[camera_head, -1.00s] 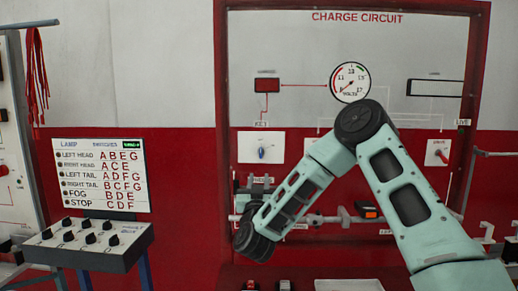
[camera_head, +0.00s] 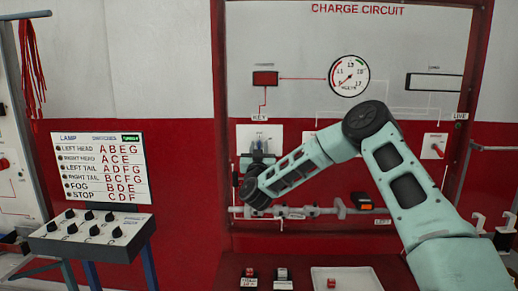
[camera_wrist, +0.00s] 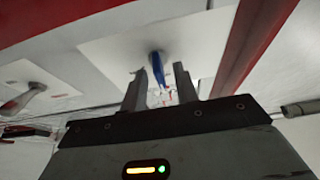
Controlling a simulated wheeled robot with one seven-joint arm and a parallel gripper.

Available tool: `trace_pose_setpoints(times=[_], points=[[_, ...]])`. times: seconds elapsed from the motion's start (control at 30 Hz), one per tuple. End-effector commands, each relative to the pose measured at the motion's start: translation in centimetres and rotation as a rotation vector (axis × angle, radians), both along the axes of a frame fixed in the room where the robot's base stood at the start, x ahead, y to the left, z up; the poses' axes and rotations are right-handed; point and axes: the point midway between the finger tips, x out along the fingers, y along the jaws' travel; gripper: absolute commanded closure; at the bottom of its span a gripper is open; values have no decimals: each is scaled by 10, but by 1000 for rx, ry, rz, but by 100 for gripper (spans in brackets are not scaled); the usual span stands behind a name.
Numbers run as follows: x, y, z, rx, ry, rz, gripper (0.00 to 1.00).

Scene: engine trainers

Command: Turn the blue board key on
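The blue key (camera_wrist: 158,70) sticks out of a white plate (camera_wrist: 105,45) on the charge circuit board. In the head view the plate labelled KEY (camera_head: 246,134) is at the board's left, and the key is mostly hidden behind my gripper (camera_head: 258,157). In the wrist view my gripper (camera_wrist: 161,88) has its two fingers apart, one on each side of the blue key. The key's outer end lies between them, with a gap visible to the fingers. I cannot tell how deep the fingers reach around it.
A red switch (camera_head: 437,149) on another white plate is at the board's right. A rail with fittings (camera_head: 310,211) runs below the key. A lamp switch box (camera_head: 92,235) stands at left. A white tray (camera_head: 347,278) and small blocks sit on the red ledge below.

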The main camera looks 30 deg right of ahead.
Motion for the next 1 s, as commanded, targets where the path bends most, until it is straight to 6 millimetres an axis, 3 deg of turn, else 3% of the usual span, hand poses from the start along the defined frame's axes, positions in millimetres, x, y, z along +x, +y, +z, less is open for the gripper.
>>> trace_pose_setpoints(times=[0.1,0.2,0.67,1.0], points=[[0,0,0,0,0,0,73],[0,0,0,0,0,0,100],[0,1,-3,44,-31,0,100],[0,2,-6,246,-171,0,100]])
